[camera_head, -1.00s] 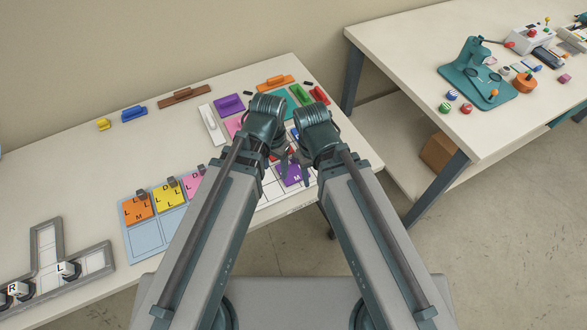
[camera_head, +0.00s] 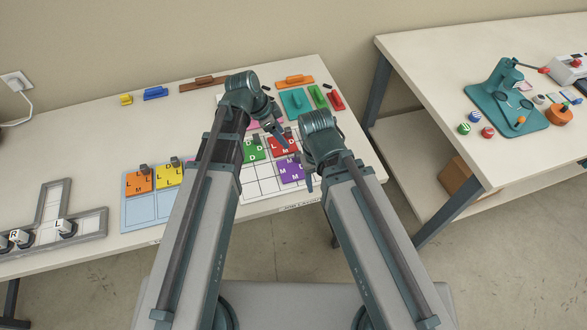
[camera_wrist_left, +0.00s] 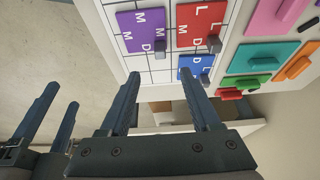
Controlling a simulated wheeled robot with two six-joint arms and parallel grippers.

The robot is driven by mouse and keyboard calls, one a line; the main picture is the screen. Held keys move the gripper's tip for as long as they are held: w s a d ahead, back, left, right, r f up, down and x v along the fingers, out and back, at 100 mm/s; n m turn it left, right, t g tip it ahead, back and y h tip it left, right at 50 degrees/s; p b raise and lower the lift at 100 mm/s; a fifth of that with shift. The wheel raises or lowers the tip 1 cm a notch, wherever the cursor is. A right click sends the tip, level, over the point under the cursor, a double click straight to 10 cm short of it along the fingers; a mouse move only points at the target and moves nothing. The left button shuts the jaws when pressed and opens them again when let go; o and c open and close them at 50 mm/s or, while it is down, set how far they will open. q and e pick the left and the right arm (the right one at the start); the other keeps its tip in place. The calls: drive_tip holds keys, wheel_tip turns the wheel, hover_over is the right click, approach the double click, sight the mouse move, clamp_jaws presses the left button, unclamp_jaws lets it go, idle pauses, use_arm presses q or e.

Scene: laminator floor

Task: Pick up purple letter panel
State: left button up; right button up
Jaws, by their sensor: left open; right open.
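The purple letter panel (camera_head: 291,172) lies on the white grid board (camera_head: 262,188), below a red letter panel (camera_head: 284,148). In the left wrist view the purple panel (camera_wrist_left: 140,28) shows letters M, M and D and a small grey knob (camera_wrist_left: 160,58) at one corner. My left gripper (camera_head: 277,130) is open and empty above the board, up and left of the purple panel. In the left wrist view its two spread fingers (camera_wrist_left: 160,98) are below the panel. My right gripper (camera_head: 308,178) is open and empty, just right of the purple panel; it also shows in the left wrist view (camera_wrist_left: 48,115).
A green letter panel (camera_head: 253,152) and a blue one (camera_wrist_left: 193,68) lie on the same board. Orange (camera_head: 138,182) and yellow (camera_head: 168,175) panels lie on a light blue board at left. Coloured handled blocks line the table's back. A second table (camera_head: 440,85) stands right.

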use_arm(q)
drive_tip(key=b, duration=0.6)
hover_over(296, 154)
drive_tip(key=a, duration=0.2)
drive_tip(key=f, duration=0.6)
drive_tip(key=shift+s+a+f, duration=0.1)
drive_tip(key=shift+s+f, duration=0.15)
drive_tip(key=shift+s, duration=0.05)
drive_tip(key=shift+d+f, duration=0.2)
drive_tip(key=shift+f, duration=0.1)
drive_tip(key=b+x, duration=0.5)
drive_tip(key=shift+a+f, duration=0.1)
drive_tip(key=shift+a, duration=0.05)
clamp_jaws()
